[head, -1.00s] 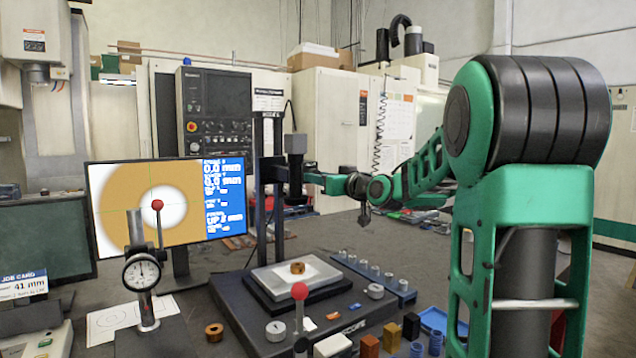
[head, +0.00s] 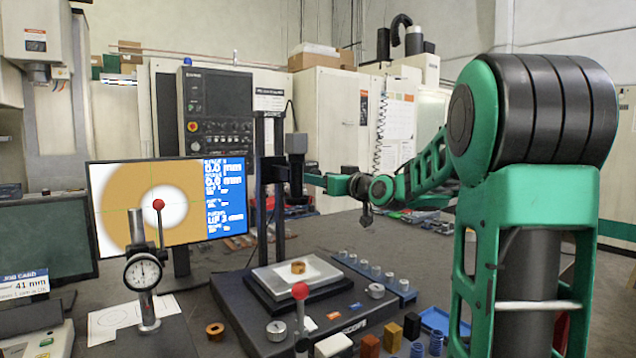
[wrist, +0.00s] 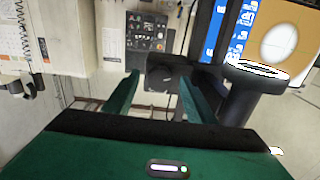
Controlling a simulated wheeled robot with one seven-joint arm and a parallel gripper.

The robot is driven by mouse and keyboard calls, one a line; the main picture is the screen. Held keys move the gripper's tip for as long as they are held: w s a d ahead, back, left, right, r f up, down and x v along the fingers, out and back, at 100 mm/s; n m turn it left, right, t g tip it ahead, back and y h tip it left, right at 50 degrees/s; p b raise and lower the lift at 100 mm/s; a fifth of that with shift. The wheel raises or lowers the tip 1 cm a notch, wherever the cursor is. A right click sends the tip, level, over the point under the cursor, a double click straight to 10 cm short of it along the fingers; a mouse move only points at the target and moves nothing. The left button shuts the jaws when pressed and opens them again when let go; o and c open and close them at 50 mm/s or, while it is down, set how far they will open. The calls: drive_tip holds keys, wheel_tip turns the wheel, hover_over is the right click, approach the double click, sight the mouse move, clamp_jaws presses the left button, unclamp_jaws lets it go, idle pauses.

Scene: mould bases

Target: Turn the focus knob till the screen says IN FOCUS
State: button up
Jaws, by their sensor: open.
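The screen (head: 180,215) stands at the left in the head view. It shows a bright white disc in a tan ring with a blue readout panel; the panel's text is too blurred to read fully, and I see no clear IN FOCUS. The scope's column (head: 269,190) carries a dark camera head beside it. In the wrist view, a dark block with a rounded knob-like face (wrist: 165,78) shows between my fingers; I cannot tell whether it is the focus knob. My gripper (wrist: 158,88) is open, with its fingers to either side of that block. It also shows beside the column (head: 308,178).
The scope base (head: 235,290) carries a pale stage (head: 275,278) with a brass ring (head: 298,267) on it. Two silver dials (head: 277,331) (head: 376,291) sit on the base. A red-knobbed lever (head: 300,291) and a dial gauge (head: 143,272) stand in front.

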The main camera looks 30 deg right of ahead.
drive_tip(key=s, duration=1)
drive_tip(key=shift+d, duration=0.15)
drive_tip(key=shift+s, duration=0.1)
drive_tip(key=shift+w+r+n, duration=0.2)
drive_tip(key=shift+n, duration=1)
drive_tip(key=shift+w, duration=0.1)
drive_tip(key=w, duration=1)
drive_tip(key=shift+w+a, duration=0.2)
drive_tip(key=shift+w, duration=0.15)
drive_tip(key=shift+c, duration=0.6)
drive_tip(key=c, duration=0.9)
